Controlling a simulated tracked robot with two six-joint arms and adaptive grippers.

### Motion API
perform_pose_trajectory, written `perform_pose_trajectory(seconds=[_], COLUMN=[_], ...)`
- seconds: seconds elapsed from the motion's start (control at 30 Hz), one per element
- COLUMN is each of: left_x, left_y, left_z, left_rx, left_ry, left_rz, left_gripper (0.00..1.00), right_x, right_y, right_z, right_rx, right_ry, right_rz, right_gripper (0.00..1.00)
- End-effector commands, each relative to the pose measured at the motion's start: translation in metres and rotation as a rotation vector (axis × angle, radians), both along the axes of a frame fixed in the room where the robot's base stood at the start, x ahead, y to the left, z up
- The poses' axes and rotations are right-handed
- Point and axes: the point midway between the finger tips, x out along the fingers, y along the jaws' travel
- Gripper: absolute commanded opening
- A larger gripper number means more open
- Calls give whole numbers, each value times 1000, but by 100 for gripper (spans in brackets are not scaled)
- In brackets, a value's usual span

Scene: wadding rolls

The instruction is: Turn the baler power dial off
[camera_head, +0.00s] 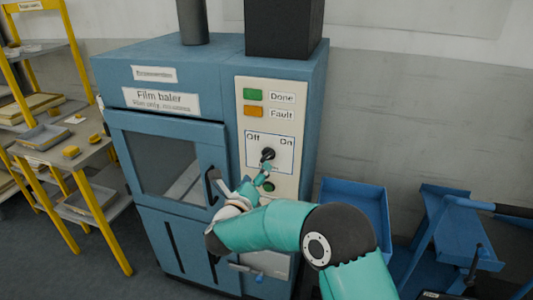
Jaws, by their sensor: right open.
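The blue film baler (215,70) stands in the middle, with a cream control panel (256,115) on its front right. The black power dial (268,154) sits on a white plate with "Off" at upper left and "On" at upper right. Its exact pointing direction is too small to tell. My right gripper (264,172) is open, just below the dial, with its tips close to it. I cannot tell whether they touch. The wrist hides part of the lower panel. My left gripper is not in view.
A green Done lamp (253,94) and an orange Fault lamp (254,111) are above the dial. A green button (268,187) is below it. The door handle (211,187) is left of my wrist. Blue bins (352,192) stand right; a yellow-framed rack (98,232) stands left.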

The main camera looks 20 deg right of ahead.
Motion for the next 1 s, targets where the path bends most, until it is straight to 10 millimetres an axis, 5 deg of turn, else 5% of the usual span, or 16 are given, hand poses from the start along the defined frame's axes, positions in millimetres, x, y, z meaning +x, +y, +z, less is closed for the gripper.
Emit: perform_pose_trajectory(seconds=[0.4,0.87,1.0], left_x=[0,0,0], left_y=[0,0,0], left_z=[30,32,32], left_rx=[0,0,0], left_ry=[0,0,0], left_rz=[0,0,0], left_gripper=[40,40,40], right_x=[64,75,75], right_y=[-43,-50,-50], right_z=[1,-1,-1], right_rx=[0,-1,-1], right_ry=[1,2,2], right_rz=[-1,2,2], right_gripper=[75,75,55])
